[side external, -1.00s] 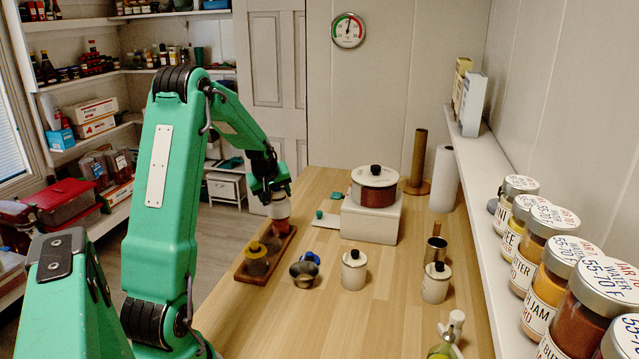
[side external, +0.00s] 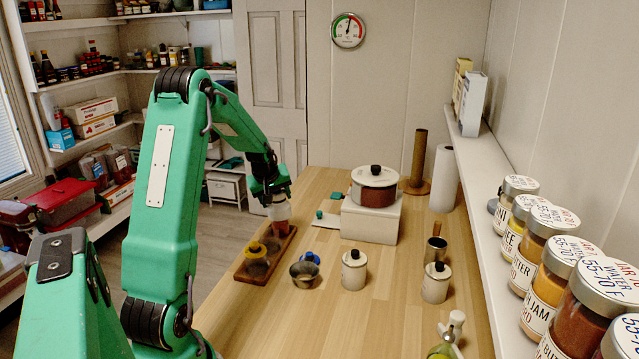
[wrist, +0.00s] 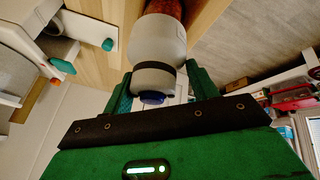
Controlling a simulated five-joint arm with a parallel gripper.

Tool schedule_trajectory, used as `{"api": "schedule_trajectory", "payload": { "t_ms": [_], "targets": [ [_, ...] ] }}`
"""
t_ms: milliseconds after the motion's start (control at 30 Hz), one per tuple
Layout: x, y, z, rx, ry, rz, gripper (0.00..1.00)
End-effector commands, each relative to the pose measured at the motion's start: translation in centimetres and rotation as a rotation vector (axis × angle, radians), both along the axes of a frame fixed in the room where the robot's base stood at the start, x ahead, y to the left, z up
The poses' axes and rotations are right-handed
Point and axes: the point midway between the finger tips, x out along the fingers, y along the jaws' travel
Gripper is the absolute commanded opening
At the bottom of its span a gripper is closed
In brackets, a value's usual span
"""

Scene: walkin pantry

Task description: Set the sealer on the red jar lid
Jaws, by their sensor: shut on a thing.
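My gripper (side external: 270,190) is shut on the pale grey sealer and stands at the left end of the worktop. The sealer (side external: 281,211) points down over a red-brown jar (side external: 279,226) at the far end of a wooden tray (side external: 240,275). In the wrist view the sealer (wrist: 158,50) sits between the green fingers (wrist: 158,88), with a black band and a dark blue end. Speckled red-brown (wrist: 168,7) shows beyond it. The sealer covers the jar's top, so I cannot tell whether it touches the lid.
A yellow-topped jar (side external: 256,253) is at the tray's near end. A metal bowl-like vessel (side external: 304,273), a white canister (side external: 354,268) and another canister (side external: 436,283) stand to the right. The centre worktop is clear.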

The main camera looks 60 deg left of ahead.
Motion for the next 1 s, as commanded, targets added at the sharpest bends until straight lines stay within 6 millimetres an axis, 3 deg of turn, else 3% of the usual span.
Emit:
{"api": "schedule_trajectory", "payload": {
  "t_ms": [767,800,900,1000],
  "targets": [
    [0.02,0.02,-0.78,0.001,-0.001,0.0,0.3],
    [0.02,0.02,-0.74,0.002,-0.001,0.0,0.66],
    [0.02,0.02,-0.76,0.001,-0.001,0.0,0.84],
    [0.01,0.01,-0.76,0.001,-0.001,0.0,0.84]
  ]
}}
